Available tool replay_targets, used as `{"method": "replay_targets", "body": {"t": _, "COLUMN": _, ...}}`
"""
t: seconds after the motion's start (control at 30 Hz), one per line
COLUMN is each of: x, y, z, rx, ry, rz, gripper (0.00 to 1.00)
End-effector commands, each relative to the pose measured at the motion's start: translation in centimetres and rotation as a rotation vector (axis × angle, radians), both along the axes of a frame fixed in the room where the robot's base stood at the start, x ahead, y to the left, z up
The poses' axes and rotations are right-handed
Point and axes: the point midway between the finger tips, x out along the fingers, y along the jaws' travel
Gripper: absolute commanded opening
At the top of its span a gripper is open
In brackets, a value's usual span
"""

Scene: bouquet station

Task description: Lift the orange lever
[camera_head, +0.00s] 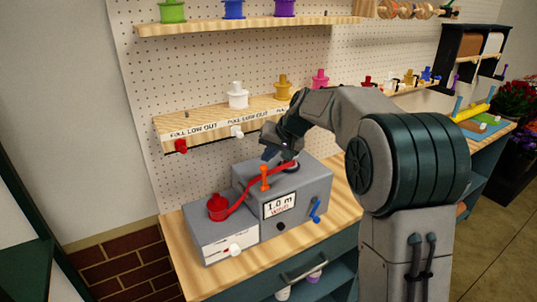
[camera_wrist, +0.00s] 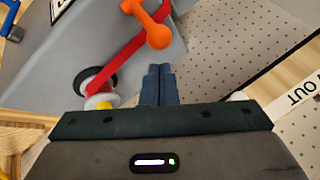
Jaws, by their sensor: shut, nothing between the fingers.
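In the head view my gripper (camera_head: 272,152) is above and behind the lever, partly hidden by my own wrist.
A blue lever (camera_head: 315,210) is on the machine's right front. A red spool (camera_head: 218,207) sits on the lower grey box at left. A shelf (camera_head: 205,122) with spools is on the pegboard behind. Red ribbon and a white-black ring (camera_wrist: 97,82) lie near my fingers.

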Motion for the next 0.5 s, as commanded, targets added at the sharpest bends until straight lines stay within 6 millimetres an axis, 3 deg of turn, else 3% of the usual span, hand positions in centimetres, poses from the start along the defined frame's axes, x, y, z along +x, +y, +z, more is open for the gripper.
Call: {"method": "replay_targets", "body": {"t": 0.5, "x": 0.00, "y": 0.00, "z": 0.47, "rx": 0.000, "ry": 0.000, "rz": 0.000, "gripper": 0.00}}
